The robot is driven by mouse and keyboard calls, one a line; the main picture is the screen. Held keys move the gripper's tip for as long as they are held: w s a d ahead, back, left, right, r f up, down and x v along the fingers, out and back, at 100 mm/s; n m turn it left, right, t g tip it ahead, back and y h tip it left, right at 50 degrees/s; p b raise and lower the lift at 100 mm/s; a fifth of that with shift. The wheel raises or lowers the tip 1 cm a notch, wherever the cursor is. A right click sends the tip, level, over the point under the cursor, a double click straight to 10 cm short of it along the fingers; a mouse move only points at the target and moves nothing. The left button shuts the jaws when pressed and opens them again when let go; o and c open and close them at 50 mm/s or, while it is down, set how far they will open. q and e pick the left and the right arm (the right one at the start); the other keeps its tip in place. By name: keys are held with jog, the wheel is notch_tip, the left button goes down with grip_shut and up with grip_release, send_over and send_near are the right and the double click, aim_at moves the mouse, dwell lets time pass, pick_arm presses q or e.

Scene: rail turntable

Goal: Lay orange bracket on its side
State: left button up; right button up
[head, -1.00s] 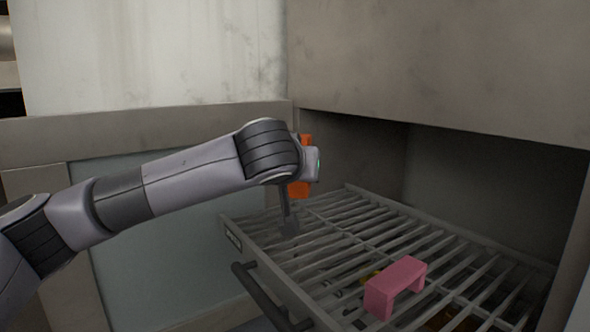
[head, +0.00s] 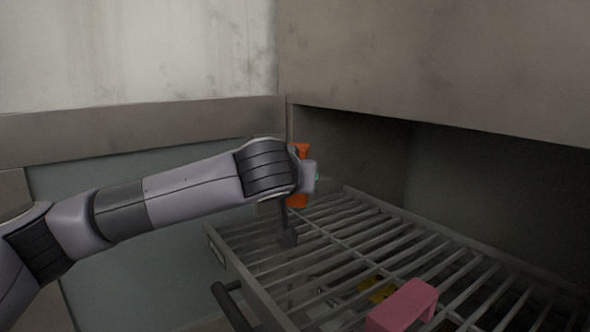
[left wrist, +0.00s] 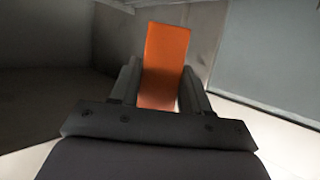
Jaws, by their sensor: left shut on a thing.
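The orange bracket (head: 303,151) shows in the head view behind my left wrist, which hides most of it. In the left wrist view the orange bracket (left wrist: 165,62) stands out between the two fingers of my left gripper (left wrist: 159,90). The fingers are shut on it. In the head view the bracket is held above the far left part of the slatted rack. My left gripper's fingertips are hidden there behind the wrist. My right gripper is in neither view.
A pink bracket (head: 404,306) stands on the slatted rack (head: 335,235) at the front. Something yellow (head: 376,290) lies beneath the slats. A dark handle (head: 229,305) sticks out at the rack's front left. Walls close in the rack's back and right; its middle slats are clear.

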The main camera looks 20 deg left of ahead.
pick_arm(q)
notch_tip(320, 180, down, 7)
jog(key=b, duration=0.4)
jog(key=shift+r, duration=0.15)
jog(key=shift+f+b, duration=0.55)
jog(key=shift+b, duration=0.35)
jog(key=shift+f+b, duration=0.45)
jog(key=o, duration=1.3)
jog(key=shift+o, duration=0.2)
jog(key=shift+f, duration=0.1)
notch_tip(320, 180, up, 20)
jog(key=shift+r+p, duration=0.1)
jog(key=shift+p, duration=0.25)
